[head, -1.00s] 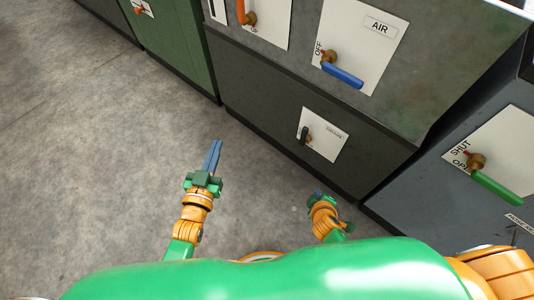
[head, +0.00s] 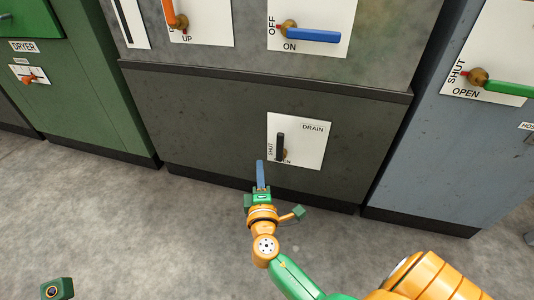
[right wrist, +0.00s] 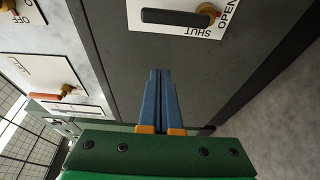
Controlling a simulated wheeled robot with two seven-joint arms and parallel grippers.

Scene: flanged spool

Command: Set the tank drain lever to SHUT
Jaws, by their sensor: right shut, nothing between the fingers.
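The tank drain lever (head: 280,143) has a black handle on a brass pivot, on a white plate (head: 315,149) marked DRAIN. SHUT is printed at the plate's left and OPEN at its bottom. The handle stands upright, pointing up from the pivot, away from OPEN. In the right wrist view the lever (right wrist: 175,17) lies across the top, with SHUT below it. My right gripper (head: 260,163) is shut and empty, its blue fingers just below and left of the plate, apart from the lever. The closed fingers (right wrist: 160,75) also show in the right wrist view. My left gripper's fingers are out of view.
Above on the same cabinet are a blue lever (head: 313,35) and an orange lever (head: 170,14). A green lever (head: 508,88) is on the right cabinet. A green dryer cabinet (head: 90,80) stands left. The grey floor (head: 150,220) in front is clear.

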